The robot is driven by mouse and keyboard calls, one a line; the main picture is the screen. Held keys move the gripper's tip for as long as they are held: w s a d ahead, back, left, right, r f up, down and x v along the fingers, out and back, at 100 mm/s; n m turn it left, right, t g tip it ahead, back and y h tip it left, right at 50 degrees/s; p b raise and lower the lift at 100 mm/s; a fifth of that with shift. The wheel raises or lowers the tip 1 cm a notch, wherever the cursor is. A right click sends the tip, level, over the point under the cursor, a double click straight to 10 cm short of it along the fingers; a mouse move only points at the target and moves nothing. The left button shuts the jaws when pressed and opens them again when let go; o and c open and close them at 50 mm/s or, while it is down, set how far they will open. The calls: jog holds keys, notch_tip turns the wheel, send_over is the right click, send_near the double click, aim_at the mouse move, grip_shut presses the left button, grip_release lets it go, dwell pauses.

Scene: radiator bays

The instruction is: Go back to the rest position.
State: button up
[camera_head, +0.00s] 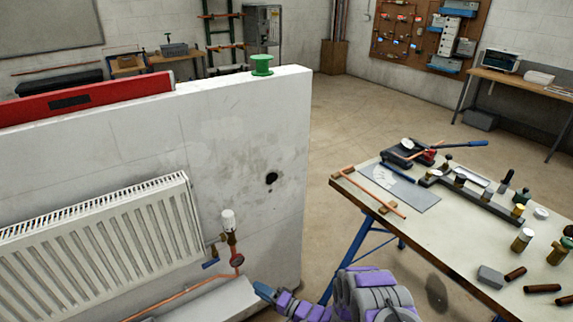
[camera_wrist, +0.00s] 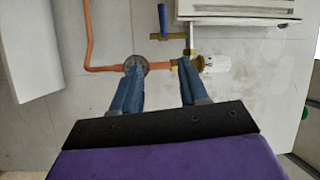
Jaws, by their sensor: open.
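My gripper (camera_head: 263,291) is low in front of the white wall, right of the radiator valve, in the head view. In the wrist view its two blue fingers (camera_wrist: 157,78) are apart, with nothing held between them. The valve has a white cap (camera_head: 228,220), a brass body and a dark round fitting (camera_head: 237,260) on a copper pipe.
A white radiator (camera_head: 110,235) hangs on the wall, with a pale ledge (camera_head: 215,303) below. A blue lever (camera_head: 210,263) sits by the valve. A red level (camera_head: 85,98) and green spool (camera_head: 262,65) top the wall. A tool-covered workbench (camera_head: 440,225) stands right; open floor lies beyond.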

jog(key=w+d+r+n+h, duration=0.1)
jog(key=w+d+r+h, duration=0.2)
jog(key=w+d+h, duration=0.3)
jog(key=w+d+r+n+h, duration=0.25)
jog(key=w+d+r, duration=0.2)
jog(key=d, duration=0.25)
jog(key=s+d+r+m+g+h, duration=0.1)
jog(key=s+d+r+h, duration=0.25)
jog(key=d+r, duration=0.35)
jog(key=s+d+r+h, duration=0.2)
jog(key=d+r+h, duration=0.3)
jog(key=d+r, duration=0.25)
jog(key=s+d+r+g+h, duration=0.1)
jog(key=s+d+r+g, duration=0.3)
jog(key=s, duration=0.6)
jog(key=s+a+r+g+h, duration=0.1)
jog(key=s+r, duration=0.5)
jog(key=s, duration=0.4)
jog(key=s+a+r+g+y, duration=0.1)
jog(key=s+a, duration=0.1)
jog(key=s, duration=0.7)
jog(key=s+a+r+n+g+y, duration=0.1)
jog(key=s+a+g, duration=0.1)
jog(key=s, duration=0.6)
jog(key=s+a+r+g, duration=0.2)
jog(key=s+a, duration=0.1)
jog(key=s, duration=0.6)
jog(key=shift+s+y, duration=0.35)
jog(key=shift+y, duration=0.05)
